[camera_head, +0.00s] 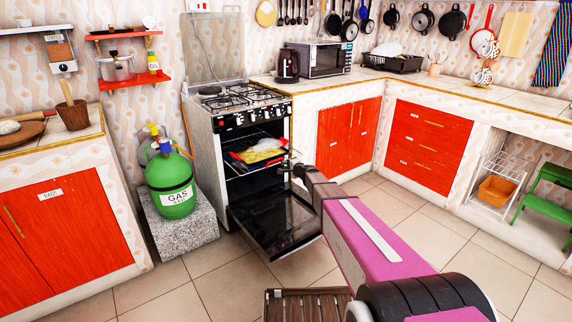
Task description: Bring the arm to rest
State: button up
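My arm, pink and black, reaches from the lower right of the head view toward the stove. My gripper (290,168) is a small dark shape at the arm's far end, in front of the right side of the oven opening. Its fingers are too small and dark to tell whether they are open or shut, or whether they touch anything. The oven (205,155) stands with its door (280,222) folded down. Inside, a tray with yellow food (262,150) and something red sits on the rack.
A green gas bottle (170,185) stands on a stone block (180,228) left of the oven. A slatted brown wooden object (305,304) is low in front. Red cabinets (350,135) line the right. Tiled floor (440,235) is clear right of the arm.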

jog(key=s+d+f+n+g, duration=0.1)
jog(key=s+n+g, duration=0.2)
jog(key=s, duration=0.5)
jog(key=s+d+f+n+g+h, duration=0.1)
jog(key=s+n+g, duration=0.1)
jog(key=s, duration=0.6)
jog(key=s+d+f+n+g, duration=0.1)
jog(key=s+n+g, duration=0.2)
jog(key=s, duration=0.4)
jog(key=s+d+n+g+h, duration=0.1)
jog(key=s+d+h, duration=0.3)
jog(key=s, duration=0.6)
jog(key=s+d+n+g+h, duration=0.2)
jog(key=s+d+g+h, duration=0.1)
jog(key=s+d, duration=0.5)
jog(key=s+g, duration=0.1)
jog(key=s, duration=0.2)
jog(key=shift+s+f+h, duration=0.15)
jog(key=shift+f+h, duration=0.1)
jog(key=shift+h, duration=0.15)
